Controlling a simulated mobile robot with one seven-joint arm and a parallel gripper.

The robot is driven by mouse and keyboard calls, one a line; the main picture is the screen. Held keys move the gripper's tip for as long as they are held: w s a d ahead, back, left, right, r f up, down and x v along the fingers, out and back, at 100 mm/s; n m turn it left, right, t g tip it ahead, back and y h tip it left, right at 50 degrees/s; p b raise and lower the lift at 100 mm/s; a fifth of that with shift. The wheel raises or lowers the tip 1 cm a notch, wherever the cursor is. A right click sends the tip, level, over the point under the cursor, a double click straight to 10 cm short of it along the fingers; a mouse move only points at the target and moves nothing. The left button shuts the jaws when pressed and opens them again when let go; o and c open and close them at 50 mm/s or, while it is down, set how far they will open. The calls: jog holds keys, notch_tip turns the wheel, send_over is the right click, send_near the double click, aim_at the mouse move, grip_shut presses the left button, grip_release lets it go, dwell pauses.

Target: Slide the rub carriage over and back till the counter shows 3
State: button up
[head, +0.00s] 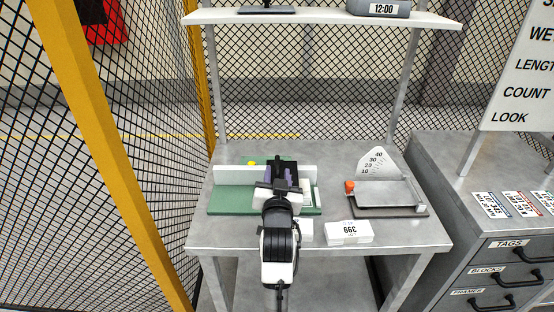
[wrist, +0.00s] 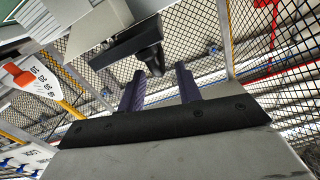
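The rub rig has a green base (head: 235,202) with a white upright rail (head: 232,174) on the left of the bench. A dark carriage with a black knob stands at the rig's middle, mostly hidden by my arm in the head view. In the wrist view, the dark carriage plate (wrist: 120,42) and its knob (wrist: 151,60) show clearly. My gripper (wrist: 158,74) has its two purple fingers apart, with the knob at or just beyond the tips, between them. Contact cannot be told. My gripper also shows in the head view (head: 280,174). I cannot make out a counter reading on the rig.
A fan-dial scale (head: 376,164) with an orange tip stands right of the rig. A white block (head: 349,232) with upside-down digits lies at the bench front. A shelf (head: 310,16) with a clock hangs above. Drawers (head: 500,260) stand right; a yellow-posted mesh fence (head: 100,140) stands left.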

jog(key=shift+w+p, duration=0.5)
jog(key=shift+w, duration=2.25)
grip_shut()
